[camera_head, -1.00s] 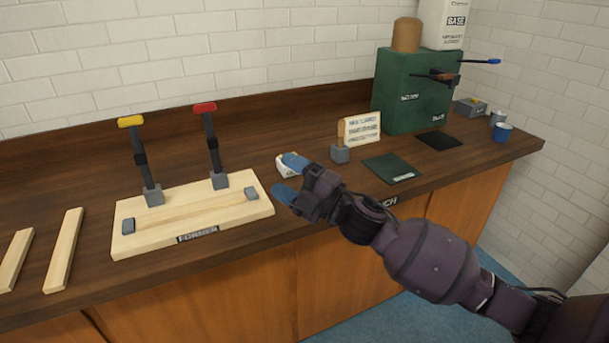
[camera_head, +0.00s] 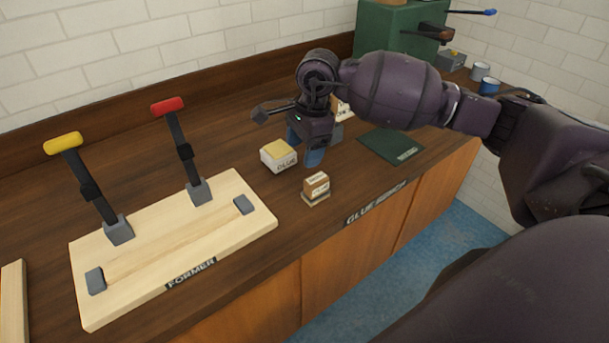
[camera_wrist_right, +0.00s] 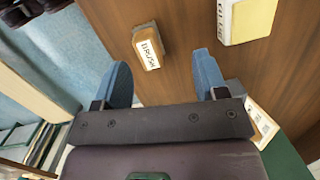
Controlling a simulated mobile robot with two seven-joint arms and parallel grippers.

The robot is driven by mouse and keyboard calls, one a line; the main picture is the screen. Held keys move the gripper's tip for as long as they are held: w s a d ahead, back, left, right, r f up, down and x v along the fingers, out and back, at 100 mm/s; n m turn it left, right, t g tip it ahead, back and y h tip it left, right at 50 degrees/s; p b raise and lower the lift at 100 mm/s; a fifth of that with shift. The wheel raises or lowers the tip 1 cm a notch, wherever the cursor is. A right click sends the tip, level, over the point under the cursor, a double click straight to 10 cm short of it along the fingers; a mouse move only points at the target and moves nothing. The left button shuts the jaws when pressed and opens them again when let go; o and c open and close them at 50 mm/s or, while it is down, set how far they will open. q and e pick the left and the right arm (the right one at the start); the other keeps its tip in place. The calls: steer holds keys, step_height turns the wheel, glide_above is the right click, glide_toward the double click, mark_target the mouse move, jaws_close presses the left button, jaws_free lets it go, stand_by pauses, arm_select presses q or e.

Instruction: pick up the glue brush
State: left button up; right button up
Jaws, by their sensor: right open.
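The glue brush (camera_head: 316,184) is a small tan wooden block with a white label, on a grey base near the bench's front edge. In the wrist view the brush (camera_wrist_right: 148,45) reads "BRUSH" and lies beyond the fingertips, left of the middle between them. My right gripper (camera_head: 303,148) hangs above the bench, behind the brush in the head view, pointing down. Its two blue fingers (camera_wrist_right: 161,70) are apart with nothing between them. The cream glue block (camera_head: 279,156) sits left of the gripper and also shows in the wrist view (camera_wrist_right: 250,18). My left gripper is out of view.
The wooden former (camera_head: 165,265) with red and yellow clamp handles takes up the left of the bench. A dark green mat (camera_head: 390,146) lies to the right, with a green cabinet (camera_head: 388,30) behind. My right arm partly hides a small card. Bare bench surrounds the brush.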

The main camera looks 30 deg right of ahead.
mark_target(317, 178)
steer(key=shift+s+d+n+g+h, duration=0.15)
steer(key=shift+s+d+n+h, duration=0.2)
steer(key=shift+d, duration=0.2)
steer(key=shift+s+d+n+g+h, duration=0.15)
steer(key=shift+s+d+h, duration=0.1)
steer(key=shift+d+h, duration=0.25)
steer(key=shift+s+d, duration=0.2)
steer(key=shift+s, duration=0.15)
step_height(317, 178, down, 6)
steer(key=shift+w+r, duration=0.15)
steer(key=shift+r, duration=0.1)
steer(key=shift+a+f, duration=0.15)
steer(key=shift+f, duration=2.5)
steer(key=c, duration=1)
